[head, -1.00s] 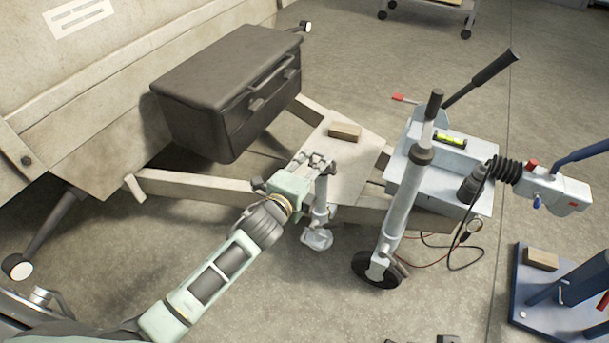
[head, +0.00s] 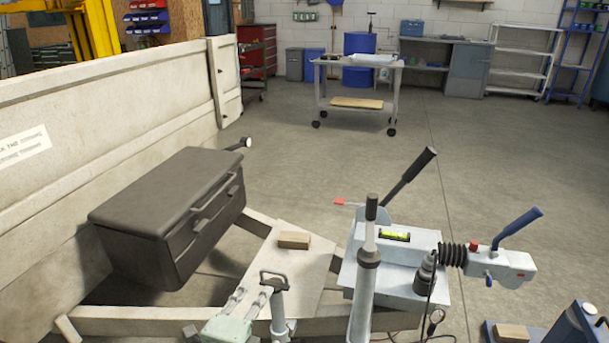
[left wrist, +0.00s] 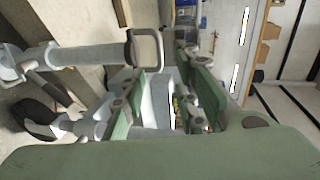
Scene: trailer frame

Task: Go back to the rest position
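My left gripper (head: 252,293) comes in at the bottom of the head view, beside the upright steady leg (head: 279,313) with its looped crank handle (head: 273,277). In the left wrist view its two green fingers (left wrist: 165,98) stand apart with nothing held between them. The crank handle also shows there (left wrist: 146,48), just beyond the fingers; whether they touch it I cannot tell. My right gripper is in neither view.
The trailer frame (head: 300,262) carries a dark toolbox (head: 165,215), a wooden block (head: 294,240) and a grey box with a spirit level (head: 395,235). The jockey wheel post (head: 366,285) and coupling (head: 505,262) stand right. Open floor lies behind, before a trolley (head: 358,88).

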